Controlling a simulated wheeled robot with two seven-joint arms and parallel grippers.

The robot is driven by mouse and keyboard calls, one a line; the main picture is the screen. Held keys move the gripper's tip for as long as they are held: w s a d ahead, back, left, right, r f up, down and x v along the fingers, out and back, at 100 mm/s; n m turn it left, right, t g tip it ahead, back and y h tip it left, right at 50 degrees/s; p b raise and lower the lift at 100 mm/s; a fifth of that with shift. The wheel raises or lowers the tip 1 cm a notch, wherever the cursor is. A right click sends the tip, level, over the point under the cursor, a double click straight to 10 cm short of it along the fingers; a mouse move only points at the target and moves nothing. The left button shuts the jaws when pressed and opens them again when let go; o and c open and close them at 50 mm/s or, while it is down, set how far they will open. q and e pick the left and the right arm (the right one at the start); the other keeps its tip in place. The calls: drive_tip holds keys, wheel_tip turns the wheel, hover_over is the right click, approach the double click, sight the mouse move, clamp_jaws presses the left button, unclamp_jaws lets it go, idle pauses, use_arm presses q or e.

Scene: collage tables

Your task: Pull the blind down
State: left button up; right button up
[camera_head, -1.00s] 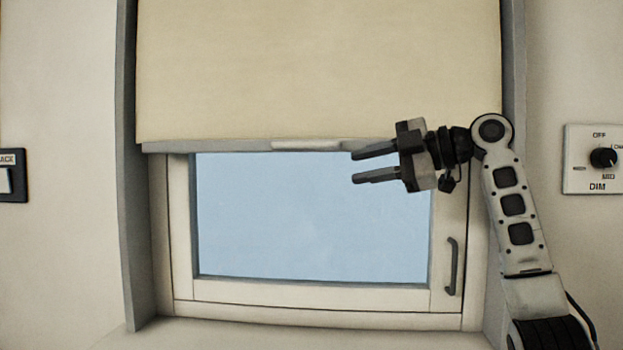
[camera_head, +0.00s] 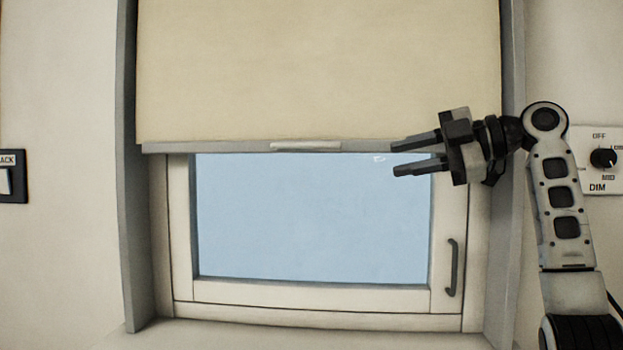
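The cream blind (camera_head: 310,70) covers the upper part of the window, and its grey bottom bar (camera_head: 220,147) hangs level above the blue glass. A light pull tab (camera_head: 306,146) sits at the middle of the bar. My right gripper (camera_head: 398,158) is open and empty, with its fingers pointing left. It is to the right of the pull tab, apart from it, and in the picture its upper finger overlaps the bar's right part. My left gripper is not in view.
The window frame (camera_head: 320,292) has a dark handle (camera_head: 452,267) at its lower right. Grey side walls (camera_head: 137,200) bound the recess. A dimmer panel (camera_head: 580,150) is partly behind my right arm. A dark switch (camera_head: 12,177) is on the left wall.

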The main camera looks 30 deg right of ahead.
drive_tip(key=shift+s+d+r, duration=0.1)
drive_tip(key=shift+s+d, duration=0.1)
drive_tip(key=shift+s, duration=0.1)
idle(0.4)
drive_tip(key=p+v, duration=0.1)
drive_tip(key=v, duration=1.5)
